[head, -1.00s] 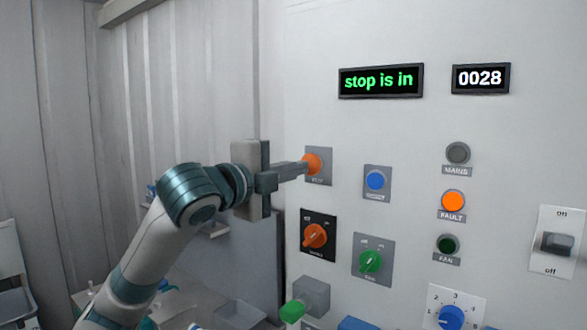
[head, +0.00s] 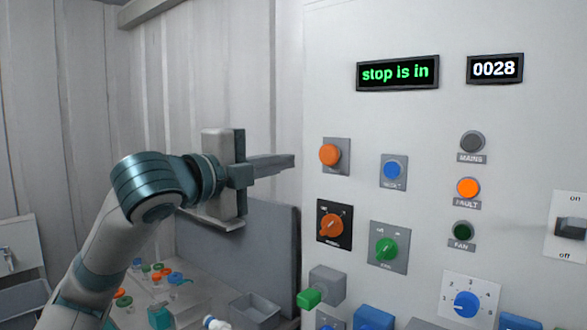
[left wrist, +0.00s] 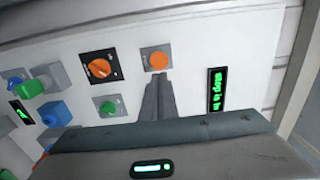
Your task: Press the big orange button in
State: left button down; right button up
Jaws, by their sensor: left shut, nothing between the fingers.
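The big orange button (head: 329,155) sits on a grey plate on the white panel. It also shows in the left wrist view (left wrist: 159,59), just beyond my fingertips. A display (head: 397,73) above it reads "stop is in" in green. My left gripper (head: 292,160) is shut and empty. Its fingertips point at the panel and stand apart from the button, to its left in the head view. My right gripper is in neither view.
Near the button are a blue button (head: 393,170), an orange rotary switch (head: 331,225) and a green one (head: 386,249). A green-ended block (head: 309,298) juts out below. A bench with small coloured parts stands at lower left.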

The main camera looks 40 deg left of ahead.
pick_arm(q)
jog(key=shift+s+a, duration=0.1)
jog(key=shift+s, duration=1.15)
